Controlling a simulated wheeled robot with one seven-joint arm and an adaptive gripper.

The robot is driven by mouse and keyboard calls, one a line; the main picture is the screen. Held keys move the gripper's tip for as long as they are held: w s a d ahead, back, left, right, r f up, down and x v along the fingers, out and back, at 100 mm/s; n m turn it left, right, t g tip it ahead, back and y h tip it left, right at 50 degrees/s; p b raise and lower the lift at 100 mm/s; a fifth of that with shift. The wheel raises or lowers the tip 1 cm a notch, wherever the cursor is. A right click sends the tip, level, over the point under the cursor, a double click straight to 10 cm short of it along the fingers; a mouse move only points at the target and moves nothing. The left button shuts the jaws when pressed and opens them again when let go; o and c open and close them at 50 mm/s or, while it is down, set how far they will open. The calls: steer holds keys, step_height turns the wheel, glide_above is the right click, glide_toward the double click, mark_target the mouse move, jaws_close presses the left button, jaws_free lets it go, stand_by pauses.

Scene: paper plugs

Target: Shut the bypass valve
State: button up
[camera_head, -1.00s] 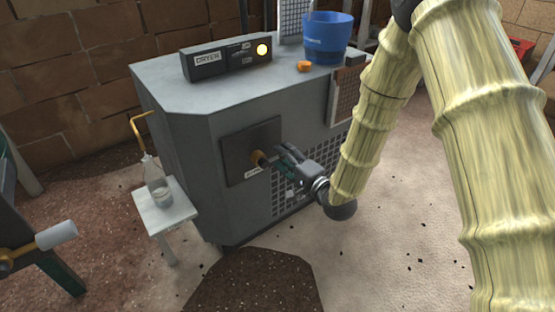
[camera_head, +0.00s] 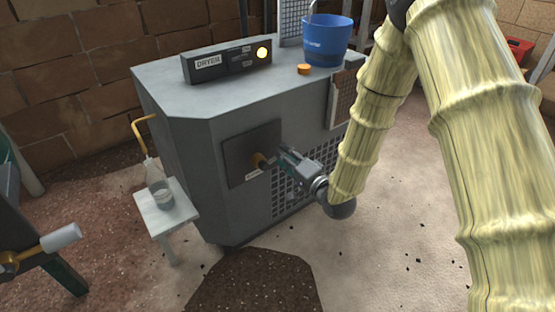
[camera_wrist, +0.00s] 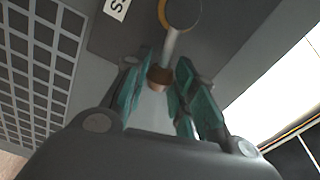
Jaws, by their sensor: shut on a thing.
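The bypass valve shows as a brass hub (camera_head: 258,161) on a dark square plate on the front of the grey dryer cabinet (camera_head: 165,90). In the wrist view its brass ring (camera_wrist: 181,12) is at the top, and a pale lever (camera_wrist: 170,48) runs from it down between my fingers. My gripper (camera_head: 276,161) reaches in from the right, close to the plate. In the wrist view its green-padded fingers (camera_wrist: 160,82) are closed around the lever's brownish end. My gripper hides most of the lever in the head view.
A blue bucket (camera_head: 327,42), an orange cap (camera_head: 304,69) and a dryer control box (camera_head: 228,60) with a lit amber lamp stand on the cabinet. A bottle (camera_head: 159,186) stands on a small white stool (camera_head: 168,215) at left. A dark mat (camera_head: 255,285) lies in front.

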stand_by(0.3)
steer(key=shift+s+a+r+n+p, duration=0.15)
steer(key=shift+r+n+p, duration=0.25)
steer(key=shift+n, duration=0.45)
steer(key=shift+s+a+r+n+p, duration=0.15)
steer(key=shift+r+n+p, duration=0.25)
steer(key=shift+n, duration=0.45)
steer(key=shift+r, duration=0.1)
steer(key=shift+s+a+r+n+p, duration=0.2)
steer(key=shift+a+r+n+p, duration=0.1)
steer(key=shift+n, duration=0.45)
steer(key=shift+s+a+r+n+p, duration=0.15)
steer(key=shift+r+n+p, duration=0.15)
steer(key=shift+n, duration=0.45)
steer(key=shift+s+a+r+n+p, duration=0.2)
steer(key=shift+a+r+n, duration=0.1)
steer(key=shift+n, duration=0.5)
steer(key=shift+s+a+r+n+p, duration=0.2)
steer(key=shift+a+n, duration=0.1)
steer(key=shift+n, duration=0.5)
